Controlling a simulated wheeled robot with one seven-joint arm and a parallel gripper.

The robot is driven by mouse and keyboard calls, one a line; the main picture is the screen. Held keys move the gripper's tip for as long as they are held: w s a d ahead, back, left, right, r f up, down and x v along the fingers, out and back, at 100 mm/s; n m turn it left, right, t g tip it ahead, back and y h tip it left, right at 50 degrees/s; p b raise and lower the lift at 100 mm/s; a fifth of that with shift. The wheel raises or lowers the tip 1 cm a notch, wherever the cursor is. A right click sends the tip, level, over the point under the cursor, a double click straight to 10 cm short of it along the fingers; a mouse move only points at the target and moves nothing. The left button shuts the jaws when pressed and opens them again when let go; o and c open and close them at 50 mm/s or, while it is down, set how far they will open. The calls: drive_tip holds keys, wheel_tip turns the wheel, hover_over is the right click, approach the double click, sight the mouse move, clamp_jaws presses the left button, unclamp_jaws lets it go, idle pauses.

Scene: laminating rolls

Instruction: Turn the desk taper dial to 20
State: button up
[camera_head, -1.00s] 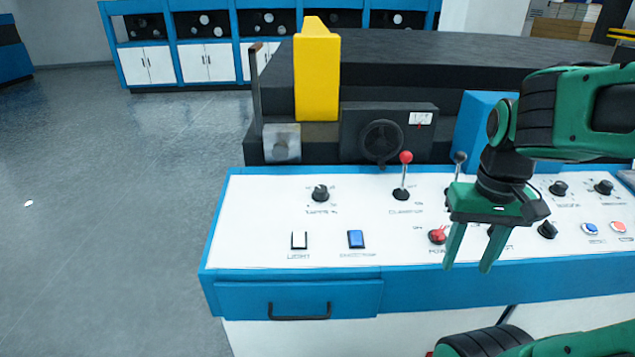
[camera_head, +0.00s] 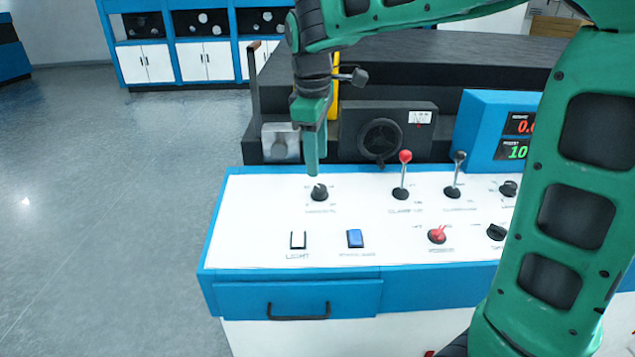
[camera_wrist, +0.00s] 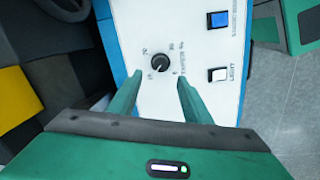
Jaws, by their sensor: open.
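The taper dial (camera_head: 319,192) is a small black round knob on the upper left of the white panel. In the wrist view the dial (camera_wrist: 159,62) shows a pale pointer line and printed numbers around it, too small to read surely. My gripper (camera_head: 314,172) hangs pointing down just above and behind the dial in the head view. In the wrist view my gripper (camera_wrist: 160,82) has its two green fingers apart, one to each side of the dial, with nothing between them. Whether the fingertips reach down to the dial's height is hard to tell.
A white light switch (camera_head: 298,240) and a blue switch (camera_head: 355,239) sit below the dial. A red-knobbed lever (camera_head: 404,172) and a grey-knobbed lever (camera_head: 457,172) stand to the right. A black handwheel (camera_head: 381,140) is behind the panel.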

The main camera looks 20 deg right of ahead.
sight(319, 187)
drive_tip(key=f, duration=0.5)
drive_tip(key=w+d+f, duration=0.1)
drive_tip(key=f, duration=0.2)
drive_tip(key=c, duration=1.1)
